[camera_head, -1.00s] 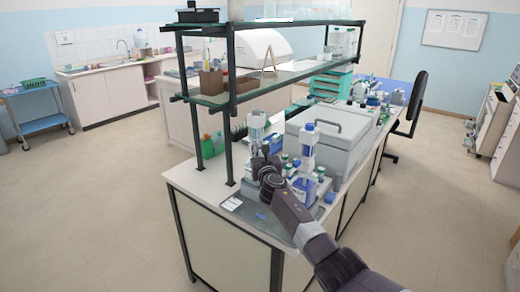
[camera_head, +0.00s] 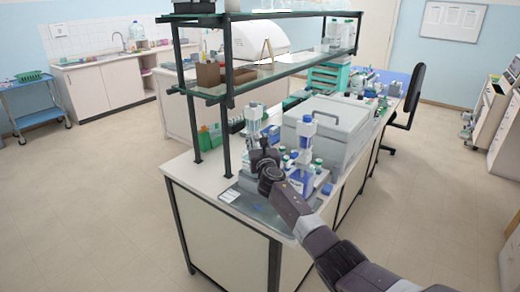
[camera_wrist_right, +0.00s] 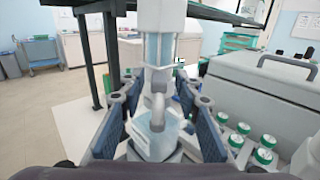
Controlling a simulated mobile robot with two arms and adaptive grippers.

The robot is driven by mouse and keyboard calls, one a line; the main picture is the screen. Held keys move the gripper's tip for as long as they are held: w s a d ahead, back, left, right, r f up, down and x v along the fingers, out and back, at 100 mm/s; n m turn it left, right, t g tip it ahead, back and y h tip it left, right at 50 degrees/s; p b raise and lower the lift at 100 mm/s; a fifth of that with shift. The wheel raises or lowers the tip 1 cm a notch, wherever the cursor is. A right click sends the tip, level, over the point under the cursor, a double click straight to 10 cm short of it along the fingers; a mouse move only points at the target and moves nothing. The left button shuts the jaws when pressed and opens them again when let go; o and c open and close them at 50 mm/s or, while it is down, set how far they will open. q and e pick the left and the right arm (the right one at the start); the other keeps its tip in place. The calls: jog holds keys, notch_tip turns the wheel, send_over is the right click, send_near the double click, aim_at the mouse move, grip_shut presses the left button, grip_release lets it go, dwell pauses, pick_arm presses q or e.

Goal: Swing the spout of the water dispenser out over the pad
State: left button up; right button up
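The water dispenser (camera_head: 254,116), a clear bottle with a pale top, stands on the near end of the bench. In the right wrist view the dispenser (camera_wrist_right: 160,50) is straight ahead, with its pale curved spout (camera_wrist_right: 157,108) facing the camera. My right gripper (camera_wrist_right: 158,103) is open, one blue-padded finger on each side of the spout, with gaps showing. In the head view my right gripper (camera_head: 264,158) partly hides the dispenser's lower part. The grey pad (camera_head: 262,210) lies at the bench's front edge, below my right arm. My left gripper is not in view.
Green-capped vials (camera_wrist_right: 237,142) stand near the right finger. A large grey box (camera_head: 326,128) is behind them. Shelf posts (camera_head: 227,130) rise at left.

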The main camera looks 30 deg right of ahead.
jog(key=v, duration=1.1)
jog(key=shift+s, duration=0.25)
jog(key=shift+a, duration=0.15)
